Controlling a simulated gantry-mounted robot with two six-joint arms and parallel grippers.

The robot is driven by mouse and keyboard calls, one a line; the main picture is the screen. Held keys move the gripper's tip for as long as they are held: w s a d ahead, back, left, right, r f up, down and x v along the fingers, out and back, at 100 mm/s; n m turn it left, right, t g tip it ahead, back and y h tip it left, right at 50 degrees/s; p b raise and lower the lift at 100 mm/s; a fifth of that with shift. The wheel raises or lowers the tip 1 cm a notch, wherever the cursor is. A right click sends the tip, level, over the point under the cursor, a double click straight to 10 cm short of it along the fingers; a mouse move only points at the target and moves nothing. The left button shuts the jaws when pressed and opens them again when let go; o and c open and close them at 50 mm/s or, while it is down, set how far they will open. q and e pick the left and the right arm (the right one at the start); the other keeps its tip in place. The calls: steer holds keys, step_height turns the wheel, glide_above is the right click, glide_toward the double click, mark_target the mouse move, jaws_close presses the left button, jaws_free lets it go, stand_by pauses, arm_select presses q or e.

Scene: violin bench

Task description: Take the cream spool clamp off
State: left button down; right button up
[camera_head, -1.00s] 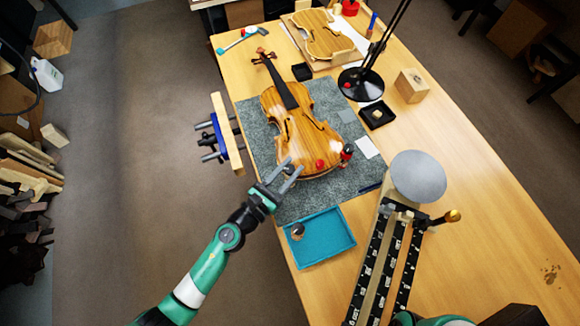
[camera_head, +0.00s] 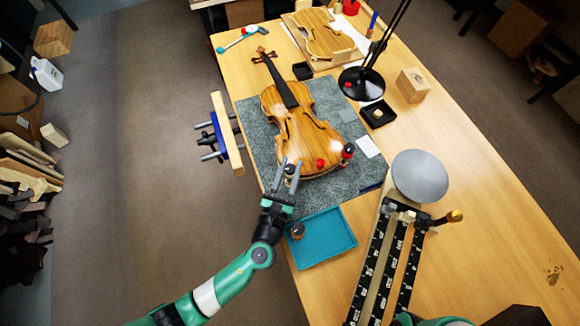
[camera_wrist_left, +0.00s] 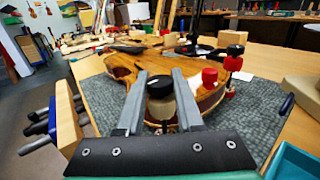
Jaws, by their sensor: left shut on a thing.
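The violin (camera_head: 293,118) lies on a grey mat, its lower end towards me. The cream spool clamp (camera_wrist_left: 163,104), with a black knob on top, stands at the violin's lower edge in the left wrist view. My left gripper (camera_head: 290,166) is shut on it, one finger on each side. Its black knob also shows between the fingers in the head view. Its lower end is hidden by the gripper. A red spool clamp (camera_wrist_left: 209,78) and a black-topped red one (camera_wrist_left: 234,58) are on the edge to the right. My right gripper is not in view.
A teal tray (camera_head: 338,249) holding a small dark-topped round piece (camera_head: 297,231) lies just below the mat. A bench vise (camera_head: 222,132) sticks out at left. A black lamp (camera_head: 360,84) stands beyond the violin.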

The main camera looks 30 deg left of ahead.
arm_select(q)
steer(key=c, duration=0.5)
jaws_free()
steer(key=p+v, duration=0.1)
steer(key=v, duration=0.8)
steer(key=shift+p, duration=0.4)
steer(key=shift+b+v, duration=0.85)
steer(key=shift+v, duration=0.25)
steer(key=shift+s+f, duration=0.1)
steer(key=shift+s, duration=0.1)
